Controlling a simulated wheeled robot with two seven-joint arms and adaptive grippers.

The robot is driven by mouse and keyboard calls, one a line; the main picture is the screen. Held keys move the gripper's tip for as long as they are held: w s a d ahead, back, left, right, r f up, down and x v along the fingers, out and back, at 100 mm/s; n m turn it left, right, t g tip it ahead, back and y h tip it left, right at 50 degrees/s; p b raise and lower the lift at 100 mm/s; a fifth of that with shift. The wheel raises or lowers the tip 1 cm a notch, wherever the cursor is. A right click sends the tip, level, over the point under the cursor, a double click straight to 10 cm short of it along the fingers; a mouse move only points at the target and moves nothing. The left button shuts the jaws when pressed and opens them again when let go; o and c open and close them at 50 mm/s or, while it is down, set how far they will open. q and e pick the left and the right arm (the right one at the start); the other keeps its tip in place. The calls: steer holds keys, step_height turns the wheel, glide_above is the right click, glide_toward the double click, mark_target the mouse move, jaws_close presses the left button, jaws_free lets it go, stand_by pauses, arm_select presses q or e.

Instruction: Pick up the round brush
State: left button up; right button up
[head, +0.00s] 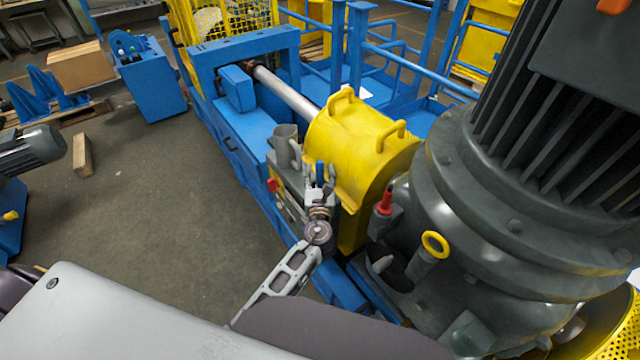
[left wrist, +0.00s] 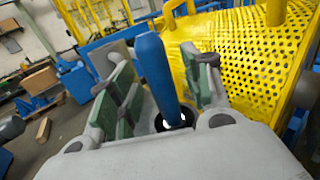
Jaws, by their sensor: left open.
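A blue upright handle (left wrist: 156,75), which appears to be the round brush, stands between the fingers of my left gripper (left wrist: 165,85) in the left wrist view. A dark ring shows around its lower end, and its bristles are hidden. In the head view the blue handle (head: 320,172) shows small beside the yellow guard. My left gripper (head: 318,178) is open around it there, with a finger on each side. I cannot tell whether the fingers touch the handle. My right gripper is not in view.
The yellow perforated guard (head: 362,145) stands close on the right of my left gripper. A grey cup-like holder (head: 285,147) is just behind it. A red-handled tool (head: 384,201) and the large dark motor (head: 530,220) are to the right. The floor (head: 150,200) on the left is mostly clear.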

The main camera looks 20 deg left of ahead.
arm_select(q)
steer(key=shift+w+a, duration=0.15)
steer(key=shift+w, duration=0.45)
jaws_close()
